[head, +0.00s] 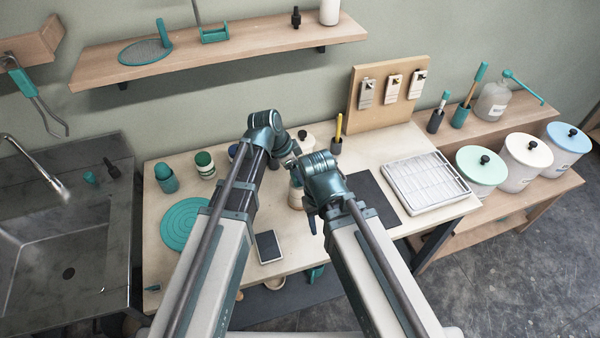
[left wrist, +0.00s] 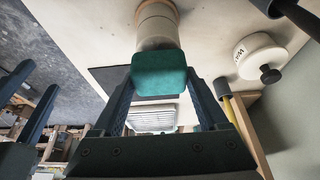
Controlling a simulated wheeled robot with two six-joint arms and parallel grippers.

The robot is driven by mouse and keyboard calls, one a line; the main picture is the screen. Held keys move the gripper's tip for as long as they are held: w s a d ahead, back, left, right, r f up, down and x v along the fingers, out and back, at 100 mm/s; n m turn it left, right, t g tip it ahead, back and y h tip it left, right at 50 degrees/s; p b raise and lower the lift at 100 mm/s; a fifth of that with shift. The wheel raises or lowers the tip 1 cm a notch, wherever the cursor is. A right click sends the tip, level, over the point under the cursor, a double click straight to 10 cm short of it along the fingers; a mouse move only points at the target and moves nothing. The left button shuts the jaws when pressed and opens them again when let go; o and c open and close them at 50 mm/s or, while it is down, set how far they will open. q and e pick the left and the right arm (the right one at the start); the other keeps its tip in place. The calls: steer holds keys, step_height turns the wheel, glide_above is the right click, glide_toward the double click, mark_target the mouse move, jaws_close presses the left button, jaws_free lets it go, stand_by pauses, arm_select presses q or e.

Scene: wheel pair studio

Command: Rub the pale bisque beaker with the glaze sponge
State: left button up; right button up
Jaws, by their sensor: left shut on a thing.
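My left gripper (head: 293,160) is shut on the teal glaze sponge (left wrist: 160,73), which sits between its fingers in the left wrist view. The pale beaker (head: 295,196) stands on the table, partly hidden behind my arms. In the left wrist view the beaker (left wrist: 157,28) is right behind the sponge, which overlaps its lower part in the picture. I cannot tell for sure whether they touch. My right gripper (left wrist: 40,78) shows at the left of that view, its fingers apart and empty, to one side of the beaker.
A dark mat (head: 366,193) and a white grated tray (head: 425,181) lie to the right. A teal round mat (head: 184,224), several cups and a dark tablet-like block (head: 268,247) are on the left part. A white lidded jar (left wrist: 258,55) stands near the beaker.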

arm_select(q)
steer(key=shift+f+b, duration=0.6)
stand_by(0.3)
steer(key=shift+w+a, duration=0.2)
steer(key=shift+w, duration=0.4)
steer(key=shift+w+a, duration=0.2)
steer(key=shift+w, duration=0.35)
steer(key=shift+w, duration=0.1)
stand_by(0.4)
steer(key=shift+s+d+r, duration=0.1)
steer(key=shift+s+d, duration=0.15)
steer(key=shift+s, duration=0.5)
steer(key=shift+s+d, duration=0.25)
steer(key=shift+s, duration=0.55)
steer(key=shift+s+d+r, duration=0.1)
steer(key=shift+s+d, duration=0.15)
steer(key=shift+s, duration=0.5)
